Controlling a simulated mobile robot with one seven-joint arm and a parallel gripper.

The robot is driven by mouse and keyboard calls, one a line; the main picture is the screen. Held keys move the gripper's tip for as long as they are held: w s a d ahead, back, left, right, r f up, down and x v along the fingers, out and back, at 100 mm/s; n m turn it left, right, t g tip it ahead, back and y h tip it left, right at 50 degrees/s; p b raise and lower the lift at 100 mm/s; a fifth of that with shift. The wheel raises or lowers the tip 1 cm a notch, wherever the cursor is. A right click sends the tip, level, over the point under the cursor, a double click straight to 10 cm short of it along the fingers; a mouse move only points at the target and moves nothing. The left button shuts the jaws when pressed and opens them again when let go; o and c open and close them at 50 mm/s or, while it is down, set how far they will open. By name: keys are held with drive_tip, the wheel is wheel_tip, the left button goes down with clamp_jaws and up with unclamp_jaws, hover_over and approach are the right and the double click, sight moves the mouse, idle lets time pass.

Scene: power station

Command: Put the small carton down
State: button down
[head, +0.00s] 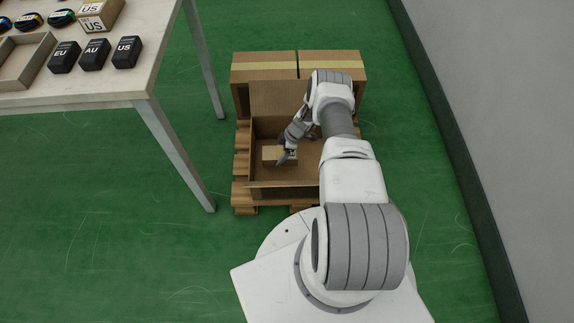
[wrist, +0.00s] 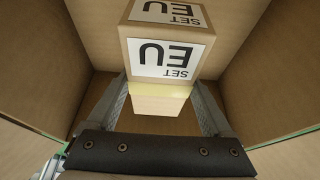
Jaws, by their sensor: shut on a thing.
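The small carton (head: 271,156) is low inside an open large cardboard box (head: 262,127). In the wrist view the small carton (wrist: 165,52) has white labels reading SET EU, upside down. My gripper (head: 285,153) reaches down into the open box and is shut on the small carton. Its two fingers (wrist: 160,92) stand on either side. A paler piece with a yellow strip shows between the fingers, below the labelled face; I cannot tell if it belongs to the same carton. Whether the carton touches the box floor is unclear.
The open box stands on a wooden pallet (head: 242,168), with taped closed boxes (head: 264,66) behind it. A table (head: 120,87) at left bears adapters marked EU, AU and US, a tray and a US carton (head: 98,16). A wall (head: 505,110) is at right. Green floor lies between.

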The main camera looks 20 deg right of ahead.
wheel_tip(320, 180, down, 6)
drive_tip(key=b, duration=0.2)
drive_tip(key=shift+b, duration=0.35)
unclamp_jaws()
drive_tip(key=shift+f, duration=0.1)
